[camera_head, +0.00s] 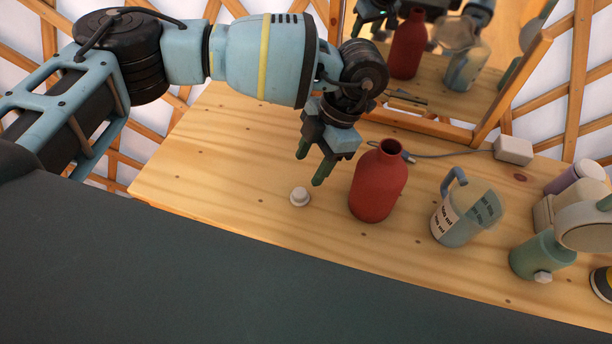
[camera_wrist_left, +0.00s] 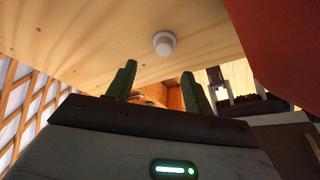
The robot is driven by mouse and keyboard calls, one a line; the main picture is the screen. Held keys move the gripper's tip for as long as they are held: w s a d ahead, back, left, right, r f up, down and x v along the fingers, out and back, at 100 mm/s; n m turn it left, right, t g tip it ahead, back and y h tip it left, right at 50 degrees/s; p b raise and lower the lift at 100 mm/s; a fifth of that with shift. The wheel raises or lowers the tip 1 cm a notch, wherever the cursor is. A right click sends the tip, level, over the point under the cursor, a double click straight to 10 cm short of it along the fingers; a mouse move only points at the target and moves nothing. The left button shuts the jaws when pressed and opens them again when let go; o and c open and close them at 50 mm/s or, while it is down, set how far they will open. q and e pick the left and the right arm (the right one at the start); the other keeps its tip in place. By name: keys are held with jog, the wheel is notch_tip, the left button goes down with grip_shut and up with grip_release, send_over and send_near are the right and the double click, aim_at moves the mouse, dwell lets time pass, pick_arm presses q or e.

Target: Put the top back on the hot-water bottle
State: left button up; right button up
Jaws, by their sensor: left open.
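The red hot-water bottle (camera_head: 376,188) stands upright on the wooden table with its dark mouth open at the top. Its red side also fills the top right of the left wrist view (camera_wrist_left: 285,45). A small white top (camera_head: 299,197) lies on the table to the left of the bottle; it also shows in the left wrist view (camera_wrist_left: 164,43). My left gripper (camera_head: 312,165) is open and empty, above the table behind the top and left of the bottle. In the left wrist view, its green fingers (camera_wrist_left: 158,80) point toward the top. My right gripper is not in view.
A clear-and-blue jug (camera_head: 462,213) stands right of the bottle. Further right are a green container (camera_head: 540,256) and several other items. A mirror (camera_head: 450,95) stands behind, with a cable and white box (camera_head: 513,150). The table's left part is clear.

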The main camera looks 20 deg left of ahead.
aim_at(300, 192)
pick_arm(q)
jog(key=shift+x, duration=1.15)
jog(key=shift+s+f, duration=0.1)
jog(key=shift+s, duration=0.05)
jog(key=shift+f, duration=0.1)
jog(key=shift+d+p+x, duration=0.15)
jog(key=shift+x, duration=1.1)
jog(key=shift+d+p+x, duration=0.15)
jog(key=shift+x, duration=1.1)
jog(key=shift+f, duration=0.15)
jog(key=c, duration=1.1)
